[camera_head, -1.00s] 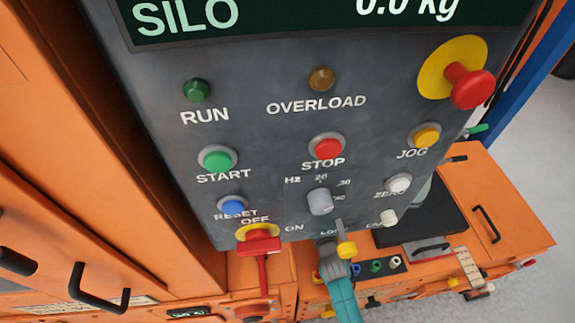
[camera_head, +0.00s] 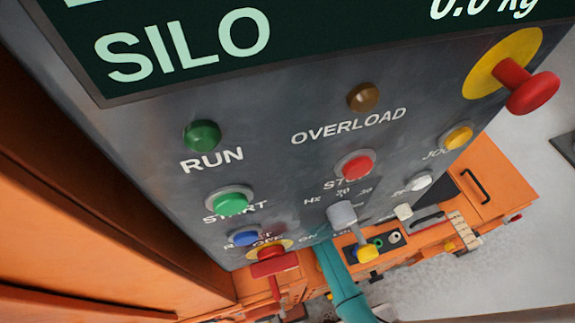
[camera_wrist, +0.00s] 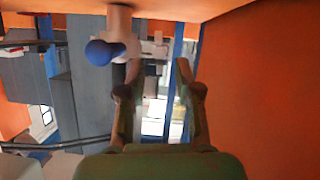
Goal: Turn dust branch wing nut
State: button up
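My gripper (camera_wrist: 159,68) shows in the wrist view with its two fingers apart and no object held between them. A blue rounded knob (camera_wrist: 100,52) on a pale fitting (camera_wrist: 120,25) is near the top of the wrist view, up and left of the left fingertip. I cannot tell whether this knob or fitting is the dust branch wing nut. I cannot make out a wing nut in the head view, and my gripper is hidden there.
A grey control panel (camera_head: 290,112) with buttons and a red emergency stop (camera_head: 532,92) fills the head view. An orange cabinet (camera_head: 490,190) stands low at right. In the wrist view, an orange wall (camera_wrist: 265,85) is close on the right, with a black rail (camera_wrist: 50,146) at left.

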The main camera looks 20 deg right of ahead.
jog(key=shift+x, duration=1.75)
grip_shut()
